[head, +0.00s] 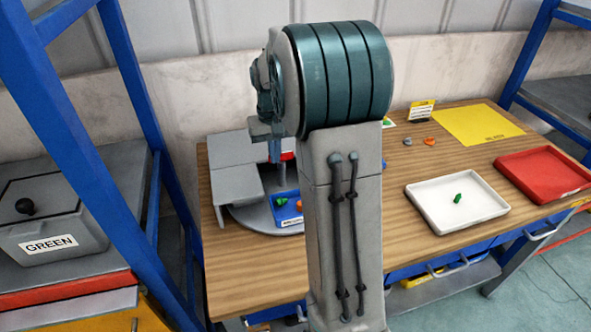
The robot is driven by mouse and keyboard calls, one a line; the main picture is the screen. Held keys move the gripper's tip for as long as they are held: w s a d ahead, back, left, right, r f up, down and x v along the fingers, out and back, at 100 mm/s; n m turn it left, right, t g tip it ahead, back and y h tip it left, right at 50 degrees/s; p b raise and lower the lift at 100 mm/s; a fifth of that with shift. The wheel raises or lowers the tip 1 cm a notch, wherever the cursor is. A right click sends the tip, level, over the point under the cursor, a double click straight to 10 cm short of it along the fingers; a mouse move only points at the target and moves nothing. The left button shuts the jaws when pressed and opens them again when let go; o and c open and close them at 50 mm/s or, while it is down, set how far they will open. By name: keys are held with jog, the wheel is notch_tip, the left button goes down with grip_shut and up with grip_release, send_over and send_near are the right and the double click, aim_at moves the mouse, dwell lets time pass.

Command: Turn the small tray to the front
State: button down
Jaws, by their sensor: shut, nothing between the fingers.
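A grey round turntable (252,216) stands on the wooden table, partly under a grey angular cover (233,178). A small blue tray (280,222) with a white label sits on its near part and holds green and orange pieces. A bit of something red (289,155) shows farther back, mostly hidden by my arm. My gripper (275,156) points down behind my arm, above the turntable area. It looks shut and empty. My arm hides the right side of the turntable and part of the blue tray.
On the table (360,250) are a white tray (423,203) with a green piece, a red tray (512,165), a yellow mat (470,124) and loose orange and grey pieces. A grey bin marked GREEN (85,235) stands left, behind a blue frame post (60,110).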

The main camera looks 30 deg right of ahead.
aim_at(282, 171)
notch_tip(282, 171, down, 2)
jog(key=shift+f+b, duration=0.2)
jog(key=shift+b, duration=0.6)
